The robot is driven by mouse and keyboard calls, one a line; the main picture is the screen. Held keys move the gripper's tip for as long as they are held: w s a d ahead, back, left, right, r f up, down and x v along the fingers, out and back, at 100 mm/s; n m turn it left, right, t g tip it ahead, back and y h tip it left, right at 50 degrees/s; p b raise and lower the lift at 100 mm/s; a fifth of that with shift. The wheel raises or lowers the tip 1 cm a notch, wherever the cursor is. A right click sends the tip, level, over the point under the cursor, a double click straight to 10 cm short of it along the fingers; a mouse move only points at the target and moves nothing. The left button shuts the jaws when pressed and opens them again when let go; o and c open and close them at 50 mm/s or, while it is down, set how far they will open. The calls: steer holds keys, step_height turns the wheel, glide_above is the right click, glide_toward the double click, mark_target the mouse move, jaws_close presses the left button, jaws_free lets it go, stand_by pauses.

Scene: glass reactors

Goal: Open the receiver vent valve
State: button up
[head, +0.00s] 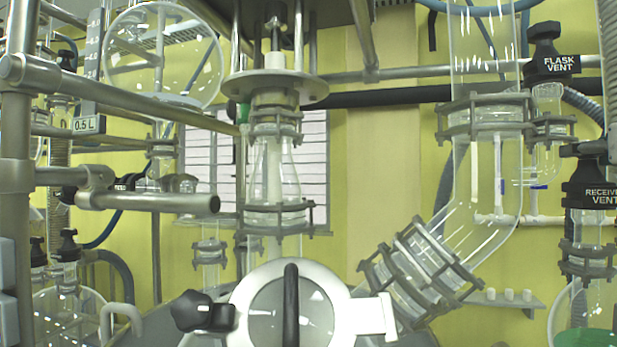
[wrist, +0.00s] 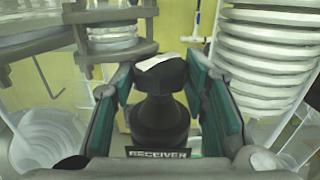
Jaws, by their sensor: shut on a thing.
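The receiver vent valve is a black knob with a white-lettered "RECEIVER VENT" label, at the right edge of the head view (head: 590,180). It stands on a clamped glass neck above a round glass vessel. In the wrist view the black knob (wrist: 160,115) is upright, with a pale patch on its top and the "RECEIVER" label below. My gripper (wrist: 160,82) has its teal-padded fingers on the left and right sides of the knob and is shut on it. My gripper does not show in the head view. The valve's inside is hidden.
The similar flask vent valve (head: 547,50) stands above and left of it. A wide clamped glass column (head: 487,150) is further left.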

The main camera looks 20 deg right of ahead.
steer(key=n+y, duration=0.1)
steer(key=y, duration=0.1)
steer(key=n+t+y, duration=0.1)
steer(key=n+y, duration=0.1)
steer(key=n+t+y, duration=0.1)
steer(key=y, duration=0.2)
steer(key=shift+s+d+r+n, duration=0.1)
steer(key=shift+d+n, duration=0.2)
steer(key=o, duration=1.1)
steer(key=shift+o, duration=0.2)
